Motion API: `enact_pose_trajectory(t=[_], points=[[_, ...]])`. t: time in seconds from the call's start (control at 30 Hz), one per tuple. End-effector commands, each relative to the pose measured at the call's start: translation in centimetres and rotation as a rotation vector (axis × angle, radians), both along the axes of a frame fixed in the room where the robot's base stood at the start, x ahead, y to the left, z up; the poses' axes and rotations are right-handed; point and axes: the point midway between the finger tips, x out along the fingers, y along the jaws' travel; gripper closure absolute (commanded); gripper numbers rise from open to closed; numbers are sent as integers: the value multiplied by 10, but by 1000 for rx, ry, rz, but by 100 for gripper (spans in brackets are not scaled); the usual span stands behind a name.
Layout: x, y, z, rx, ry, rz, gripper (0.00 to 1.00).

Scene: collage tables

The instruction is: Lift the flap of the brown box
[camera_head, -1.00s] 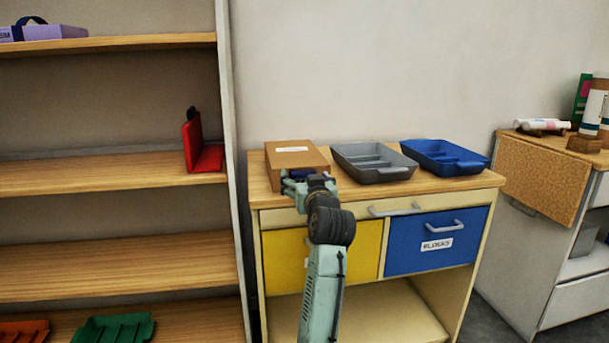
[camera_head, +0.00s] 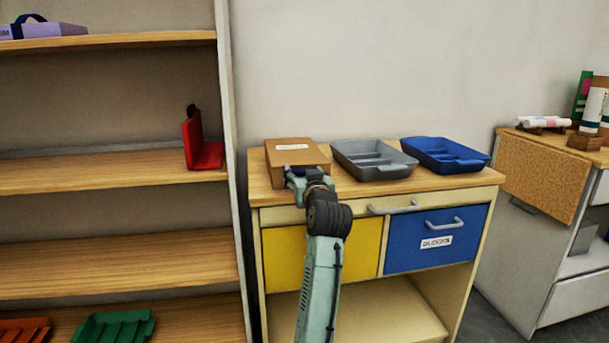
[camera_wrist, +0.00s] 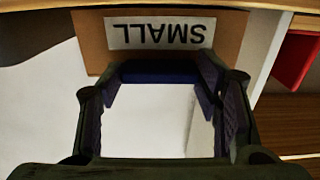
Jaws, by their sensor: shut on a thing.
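The brown box (camera_head: 293,156), with a white label on its top, lies flat on the wooden top of the cabinet. Its lid looks closed. My gripper (camera_head: 305,172) is at its front edge. In the wrist view, the label on the box (camera_wrist: 93,30) reads "SMALL" upside down. There my gripper (camera_wrist: 160,75) has a finger at each end of a dark blue bar (camera_wrist: 160,78) in front of the box's edge. It is shut on this bar. How the bar joins the flap is hidden.
A grey tray (camera_head: 375,175) stands just right of the box, with a blue tray (camera_head: 446,168) beyond it. The shelf unit's side panel (camera_head: 229,120) is close on the left. A drawer handle (camera_head: 395,209) sticks out below the cabinet top.

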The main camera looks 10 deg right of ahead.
Motion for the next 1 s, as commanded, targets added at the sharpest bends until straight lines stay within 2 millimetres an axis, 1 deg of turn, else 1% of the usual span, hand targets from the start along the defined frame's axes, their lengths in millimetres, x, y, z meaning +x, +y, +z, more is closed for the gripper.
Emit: enact_pose_trajectory(t=[0.07, 0.53, 0.77, 0.87, 1.0], points=[[0, 0, 0, 0, 0, 0, 60], [0, 0, 0, 0, 1, 0, 92], [0, 0, 5, 0, 10, 1, 92], [0, 0, 12, -1, 24, 0, 92], [-1, 0, 27, -1, 64, -1, 92]])
